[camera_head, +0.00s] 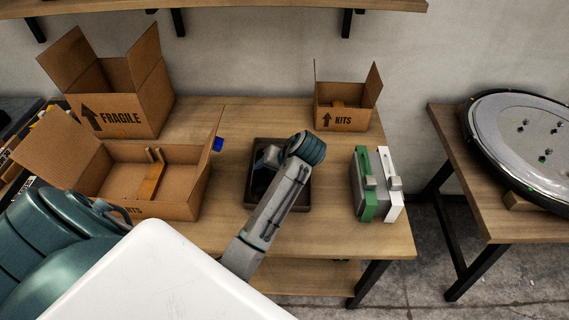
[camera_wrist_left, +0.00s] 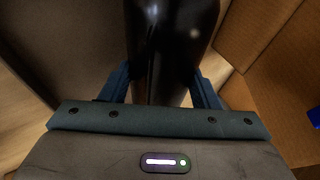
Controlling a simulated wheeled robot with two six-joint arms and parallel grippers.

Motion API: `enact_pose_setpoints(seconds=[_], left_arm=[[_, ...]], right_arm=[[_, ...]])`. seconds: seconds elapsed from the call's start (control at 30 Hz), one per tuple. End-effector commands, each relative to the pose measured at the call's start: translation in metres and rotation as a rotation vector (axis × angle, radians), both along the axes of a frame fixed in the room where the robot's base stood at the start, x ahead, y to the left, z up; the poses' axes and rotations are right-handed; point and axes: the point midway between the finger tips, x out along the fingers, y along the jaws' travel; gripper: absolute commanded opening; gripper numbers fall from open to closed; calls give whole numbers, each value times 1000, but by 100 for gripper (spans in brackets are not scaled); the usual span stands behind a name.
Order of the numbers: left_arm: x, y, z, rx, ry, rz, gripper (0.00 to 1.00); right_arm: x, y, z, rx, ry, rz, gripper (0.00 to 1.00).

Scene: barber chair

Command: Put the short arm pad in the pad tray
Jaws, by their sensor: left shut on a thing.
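The pad tray (camera_head: 306,196) is a dark, shallow open tray in the middle of the wooden table. My left gripper (camera_head: 264,168) is over the tray, and my own arm covers much of the tray's right side. In the left wrist view the blue fingers of the gripper (camera_wrist_left: 168,88) are shut on the short arm pad (camera_wrist_left: 172,40), a glossy black rounded piece. The pad's far end runs out of that view. In the head view I cannot tell clearly whether the pad touches the tray floor. My right gripper is not in view.
An open cardboard box (camera_head: 187,211) stands left of the tray, with a FRAGILE box (camera_head: 135,122) behind it. A KITS box (camera_head: 345,119) is at the back right. Green and white holders (camera_head: 366,185) stand right of the tray. A blue item (camera_head: 217,144) is near the left box.

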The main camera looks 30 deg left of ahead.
Motion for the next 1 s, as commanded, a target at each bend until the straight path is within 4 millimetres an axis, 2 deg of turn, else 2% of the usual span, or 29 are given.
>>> enact_pose_setpoints(seconds=[0.03, 0.1, 0.3, 0.47, 0.73, 1.0], left_arm=[[15, -1, 2, -1, 0, -1, 24], [33, -2, 0, -1, 0, 0, 24], [65, -3, -5, 0, -1, -1, 24], [71, -3, -8, 0, 1, -1, 24], [70, -3, -40, 0, 2, -1, 24], [71, -3, -42, 0, -1, -1, 24]], right_arm=[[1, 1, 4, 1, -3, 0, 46], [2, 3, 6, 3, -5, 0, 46], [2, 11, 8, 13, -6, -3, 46], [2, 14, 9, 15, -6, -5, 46], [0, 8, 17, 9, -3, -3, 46], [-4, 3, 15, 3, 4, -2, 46]])
